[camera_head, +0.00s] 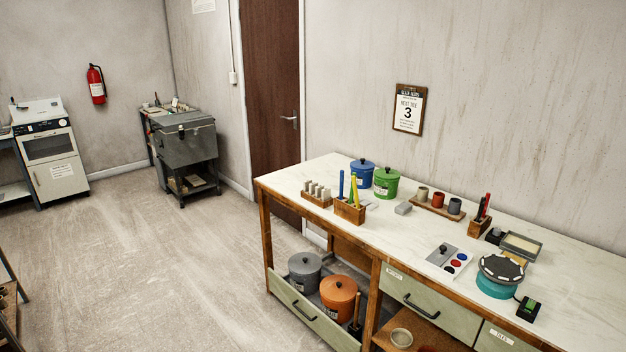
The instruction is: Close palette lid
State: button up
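A flat light-grey palette (434,262) lies on the worktop, right of the table's middle. It has round wells, and the ones in view hold blue, red and dark colour. A grey plate with a dark knob, which looks like the palette lid (437,254), covers its left part. The coloured wells at its right are uncovered. The view is too small to tell how the lid is joined to the palette. My gripper is not in view.
The white-topped worktable (395,225) stands by the wall. A teal-based turntable (497,288) with a black top sits right of the palette. A brush holder (478,228) and a cup rack (433,207) are behind it. An open drawer (303,312) holds grey and orange pots. Floor at left is clear.

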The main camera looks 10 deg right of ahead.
aim_at(443, 251)
jog(key=k, duration=1.25)
jog(key=u, duration=0.45)
jog(key=i, duration=1.9)
jog(key=u, duration=0.05)
